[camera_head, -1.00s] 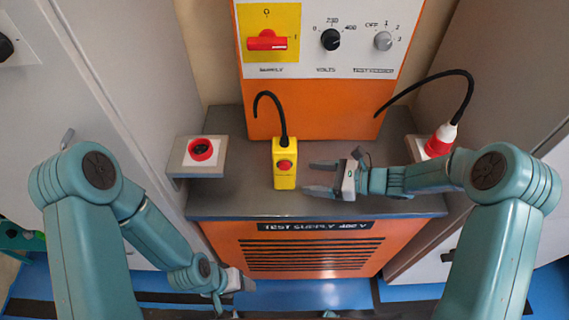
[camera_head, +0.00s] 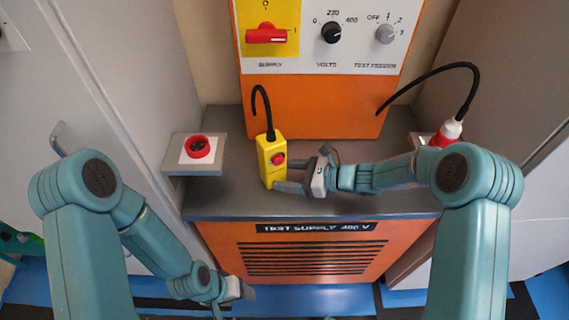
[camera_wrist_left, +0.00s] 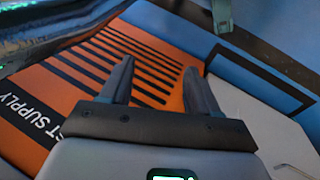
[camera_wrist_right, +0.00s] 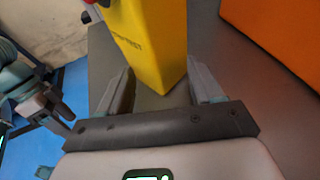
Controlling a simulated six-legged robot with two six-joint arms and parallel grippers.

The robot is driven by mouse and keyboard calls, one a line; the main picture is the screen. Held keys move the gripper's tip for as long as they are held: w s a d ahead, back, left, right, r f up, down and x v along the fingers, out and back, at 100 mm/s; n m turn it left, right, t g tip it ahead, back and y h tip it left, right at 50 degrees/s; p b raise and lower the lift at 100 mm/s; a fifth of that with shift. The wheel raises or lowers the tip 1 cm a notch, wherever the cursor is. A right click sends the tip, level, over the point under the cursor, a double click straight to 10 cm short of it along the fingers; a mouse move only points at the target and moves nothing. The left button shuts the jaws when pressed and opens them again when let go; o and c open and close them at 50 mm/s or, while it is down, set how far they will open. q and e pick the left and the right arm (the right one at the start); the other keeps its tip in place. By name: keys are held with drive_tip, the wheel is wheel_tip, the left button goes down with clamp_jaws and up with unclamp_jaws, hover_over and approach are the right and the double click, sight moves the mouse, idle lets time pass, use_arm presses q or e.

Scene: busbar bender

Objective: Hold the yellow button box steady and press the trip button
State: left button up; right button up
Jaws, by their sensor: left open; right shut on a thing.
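The yellow button box (camera_head: 268,163) stands on the grey shelf, with a black cable rising from its top. The red trip button (camera_head: 278,159) is on its front face. My right gripper (camera_head: 283,174) reaches in from the right and is shut on the lower part of the box. In the right wrist view the box (camera_wrist_right: 150,45) stands between the two fingers (camera_wrist_right: 157,95). My left gripper (camera_head: 243,290) is low at the left, below the shelf and away from the box. In the left wrist view its fingers (camera_wrist_left: 160,85) are apart with nothing between them.
The shelf (camera_head: 330,207) fronts an orange test supply cabinet (camera_head: 320,105) with a red supply switch (camera_head: 266,34) and two knobs. The shelf between socket and box is clear.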

clamp_jaws()
drive_tip(key=c, duration=0.9)
unclamp_jaws()
